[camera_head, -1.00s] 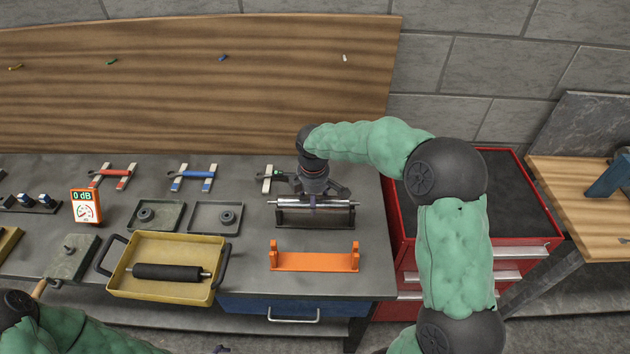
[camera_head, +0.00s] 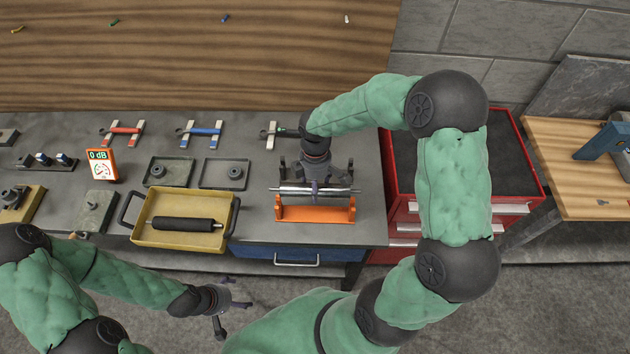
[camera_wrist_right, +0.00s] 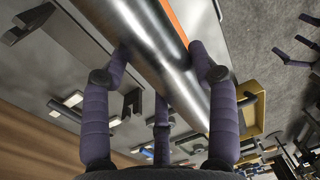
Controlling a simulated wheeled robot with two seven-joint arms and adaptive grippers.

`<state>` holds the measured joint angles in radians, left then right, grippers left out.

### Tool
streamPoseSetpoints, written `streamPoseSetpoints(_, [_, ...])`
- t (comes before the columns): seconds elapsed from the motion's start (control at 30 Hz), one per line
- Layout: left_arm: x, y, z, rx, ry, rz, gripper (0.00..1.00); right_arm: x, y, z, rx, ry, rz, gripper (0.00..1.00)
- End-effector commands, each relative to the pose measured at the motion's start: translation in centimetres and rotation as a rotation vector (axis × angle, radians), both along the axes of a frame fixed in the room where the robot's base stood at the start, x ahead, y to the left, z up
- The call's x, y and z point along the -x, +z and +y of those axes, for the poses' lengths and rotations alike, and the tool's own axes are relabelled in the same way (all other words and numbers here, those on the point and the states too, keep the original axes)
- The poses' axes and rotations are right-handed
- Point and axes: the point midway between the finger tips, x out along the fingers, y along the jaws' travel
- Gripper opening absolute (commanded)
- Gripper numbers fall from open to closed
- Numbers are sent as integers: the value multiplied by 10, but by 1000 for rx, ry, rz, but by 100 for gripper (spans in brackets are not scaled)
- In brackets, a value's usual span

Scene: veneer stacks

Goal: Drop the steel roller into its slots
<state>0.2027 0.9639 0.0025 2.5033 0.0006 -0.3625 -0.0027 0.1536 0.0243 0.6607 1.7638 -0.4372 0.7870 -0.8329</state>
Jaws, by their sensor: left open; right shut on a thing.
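The steel roller (camera_head: 342,191) is a shiny bar held crosswise in my right gripper (camera_head: 315,189), which is shut on it near its middle. The roller appears in front of the dark stand (camera_head: 284,174) and over the back edge of the orange slotted bracket (camera_head: 315,214). I cannot tell its exact height above the bracket. In the right wrist view the purple fingers close around the roller (camera_wrist_right: 155,45), and an orange strip of the bracket shows beyond it. My left gripper (camera_head: 228,300) is open and empty, low in front of the bench.
A yellow tray (camera_head: 142,238) with a black roller (camera_head: 183,224) stands left of the bracket. Two grey trays (camera_head: 168,184) (camera_head: 222,187) lie behind it. An orange meter (camera_head: 101,165) reads 0 dB. A red cabinet (camera_head: 400,207) adjoins the bench at right.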

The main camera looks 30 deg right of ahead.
Motion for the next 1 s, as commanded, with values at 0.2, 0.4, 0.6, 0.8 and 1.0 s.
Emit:
streamPoseSetpoints(0.2, [0,1,0,0,0,0,88,-1,1,0,1,0,-2,20])
streamPoseSetpoints(0.4, [0,-4,0,0,0,0,88,-1,-6,0,1,0,-1,20])
streamPoseSetpoints(0.6, [0,-13,0,0,0,0,88,-1,-20,-1,1,-1,-1,20])
streamPoseSetpoints(0.8, [0,-24,0,0,0,0,88,-1,-36,0,1,-1,-1,20])
streamPoseSetpoints(1.0, [0,-35,0,0,0,0,88,-1,-52,0,0,-1,-2,20])
